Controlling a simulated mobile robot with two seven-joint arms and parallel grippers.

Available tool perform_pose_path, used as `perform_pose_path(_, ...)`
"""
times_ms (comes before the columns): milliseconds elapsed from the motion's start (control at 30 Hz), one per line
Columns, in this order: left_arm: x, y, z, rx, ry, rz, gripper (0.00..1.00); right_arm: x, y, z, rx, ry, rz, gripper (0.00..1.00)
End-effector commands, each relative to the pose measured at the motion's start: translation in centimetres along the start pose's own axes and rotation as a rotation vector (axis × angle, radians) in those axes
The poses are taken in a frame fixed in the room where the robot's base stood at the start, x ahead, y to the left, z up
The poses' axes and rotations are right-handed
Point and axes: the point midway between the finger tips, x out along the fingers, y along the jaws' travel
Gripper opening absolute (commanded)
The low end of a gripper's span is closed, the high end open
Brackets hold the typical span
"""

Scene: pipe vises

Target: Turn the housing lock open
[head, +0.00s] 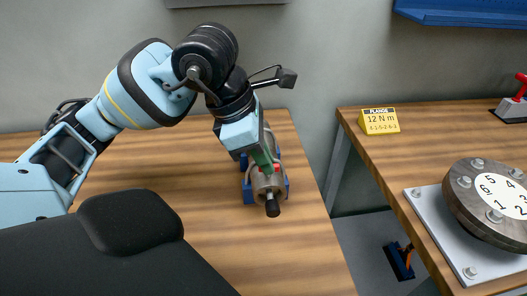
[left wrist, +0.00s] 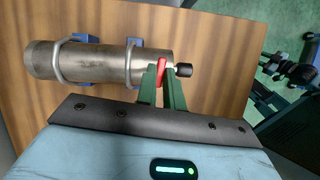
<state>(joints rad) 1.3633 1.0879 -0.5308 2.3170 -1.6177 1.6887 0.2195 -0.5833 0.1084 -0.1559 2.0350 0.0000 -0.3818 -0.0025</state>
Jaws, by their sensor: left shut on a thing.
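The housing is a grey metal cylinder lying on the left wooden table, and its front end (head: 262,184) shows in the head view. In the left wrist view the cylinder (left wrist: 100,62) lies across the picture. A red lock piece (left wrist: 162,67) sits near its right end, beside a black knob (left wrist: 184,70); the knob (head: 272,208) faces the front in the head view. My left gripper (left wrist: 160,74) has its green fingers shut on the red lock. In the head view my left gripper (head: 264,165) comes down over the cylinder and hides much of it. My right gripper is not in view.
Blue supports (head: 248,191) with metal straps (left wrist: 127,62) hold the cylinder. A second table at right bears a bolted round flange (head: 463,205) and a yellow sign (head: 379,122). A gap separates the tables, with a blue and orange object (head: 399,262) low down in it.

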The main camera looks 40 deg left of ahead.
Motion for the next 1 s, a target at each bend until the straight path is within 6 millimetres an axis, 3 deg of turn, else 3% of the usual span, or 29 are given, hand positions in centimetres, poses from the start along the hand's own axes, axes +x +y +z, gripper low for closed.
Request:
perform_pose_path(300,-0.07,-0.09,0.01,-0.109,0.0,0.047,0.0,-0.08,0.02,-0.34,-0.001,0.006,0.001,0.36)
perform_pose_path(833,-0.02,-0.09,-0.02,-0.132,0.002,0.055,0.0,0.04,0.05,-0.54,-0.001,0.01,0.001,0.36)
perform_pose_path(867,-0.02,-0.09,-0.02,-0.132,0.002,0.055,0.1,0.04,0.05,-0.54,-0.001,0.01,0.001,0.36)
perform_pose_path(1000,-0.01,-0.1,-0.01,-0.131,0.002,0.055,0.29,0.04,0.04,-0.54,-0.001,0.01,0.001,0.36)
